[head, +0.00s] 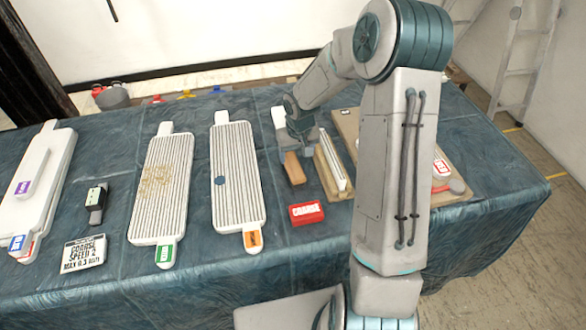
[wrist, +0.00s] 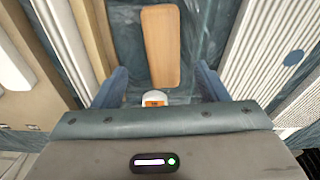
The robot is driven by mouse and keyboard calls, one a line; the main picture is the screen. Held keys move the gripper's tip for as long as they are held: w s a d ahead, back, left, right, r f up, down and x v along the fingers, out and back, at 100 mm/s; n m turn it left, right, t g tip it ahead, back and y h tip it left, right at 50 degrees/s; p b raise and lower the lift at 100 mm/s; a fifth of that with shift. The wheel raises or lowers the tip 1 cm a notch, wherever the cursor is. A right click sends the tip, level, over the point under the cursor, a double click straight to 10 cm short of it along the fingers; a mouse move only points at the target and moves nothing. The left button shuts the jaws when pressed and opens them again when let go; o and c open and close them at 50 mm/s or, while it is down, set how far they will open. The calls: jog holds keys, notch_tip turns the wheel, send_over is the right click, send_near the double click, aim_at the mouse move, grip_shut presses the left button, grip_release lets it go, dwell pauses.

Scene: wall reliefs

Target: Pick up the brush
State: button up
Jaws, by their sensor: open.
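The brush appears to be the piece with a plain light-brown wooden body (wrist: 162,50), seen between my fingers in the wrist view. In the head view its wooden part (head: 294,169) lies on the blue cloth, just in front of my gripper (head: 302,137). A small white part with an orange mark (wrist: 155,97) shows at its lower end in the wrist view; my palm hides what lies beyond. My gripper (wrist: 160,80) is open, with one blue finger on each side of the brush. I cannot tell the height of the fingertips above the cloth.
A red labelled block (head: 306,213) lies in front of the brush. A ribbed board with a blue dot (head: 237,170) is to the left. A tan board with a white strip (head: 331,165) is close on the right. A grey ribbed board (head: 161,190) lies farther left.

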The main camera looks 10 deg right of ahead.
aim_at(294, 165)
jog(key=shift+w+a+f+p, duration=0.1)
jog(key=shift+w+f+p, duration=0.15)
jog(key=shift+f, duration=1.1)
jog(key=shift+w+a+f+p, duration=0.1)
jog(key=shift+w+f+p, duration=0.15)
jog(key=shift+f, duration=1.15)
jog(key=shift+w+a+f+p, duration=0.1)
jog(key=shift+w+f+p, duration=0.15)
jog(key=shift+f, duration=1.1)
jog(key=c, duration=1.1)
